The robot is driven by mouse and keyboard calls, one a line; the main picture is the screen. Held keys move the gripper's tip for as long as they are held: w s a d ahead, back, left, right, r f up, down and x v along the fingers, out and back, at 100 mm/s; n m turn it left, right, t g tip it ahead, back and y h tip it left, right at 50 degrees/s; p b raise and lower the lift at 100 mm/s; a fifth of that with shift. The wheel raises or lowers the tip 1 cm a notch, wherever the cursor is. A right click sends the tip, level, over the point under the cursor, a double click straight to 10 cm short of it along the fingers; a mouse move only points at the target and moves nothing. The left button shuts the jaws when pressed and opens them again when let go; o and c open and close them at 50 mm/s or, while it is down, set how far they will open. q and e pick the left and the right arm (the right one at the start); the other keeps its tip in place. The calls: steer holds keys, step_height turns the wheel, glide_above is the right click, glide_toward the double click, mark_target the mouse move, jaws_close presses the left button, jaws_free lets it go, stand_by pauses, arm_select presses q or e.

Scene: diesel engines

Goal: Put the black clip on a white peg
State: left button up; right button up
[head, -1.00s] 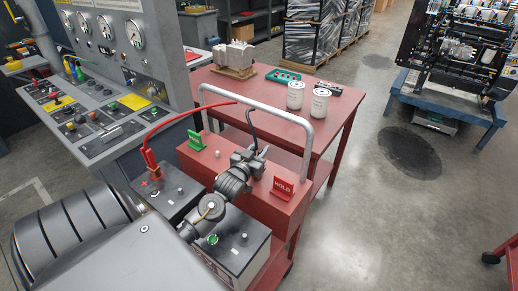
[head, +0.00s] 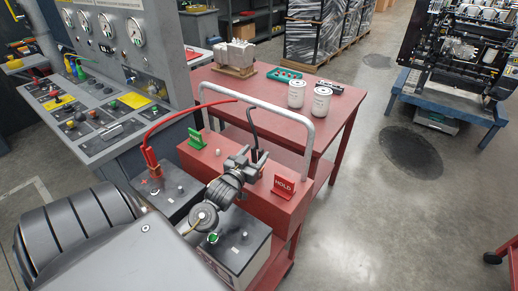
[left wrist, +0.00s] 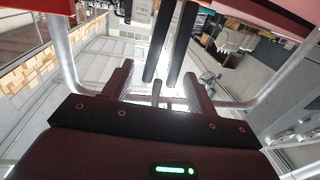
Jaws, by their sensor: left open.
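The black clip (head: 258,153) stands at the end of a black cable on the top of the red cart box (head: 226,168), largely hidden behind my gripper. My left gripper (head: 250,156) is open, with its fingertips beside the clip. In the left wrist view the two fingers (left wrist: 158,85) are spread, and two long dark bars, seemingly the clip's handles (left wrist: 182,45), show just beyond them. I cannot tell if they touch. A small white peg (head: 217,154) stands on the box left of my gripper. My right gripper is not in view.
A grey tubular handle (head: 265,105) arches over the box. A green tag (head: 195,138) and a red HOLD sign (head: 284,186) stand on it. A red clip (head: 152,162) sits on the dark battery at left. The red table behind holds two white filters (head: 320,102).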

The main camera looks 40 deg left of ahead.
arm_select(q)
steer(key=b+v, duration=0.1)
steer(key=v, duration=0.6)
steer(key=shift+w, duration=0.1)
stand_by(0.5)
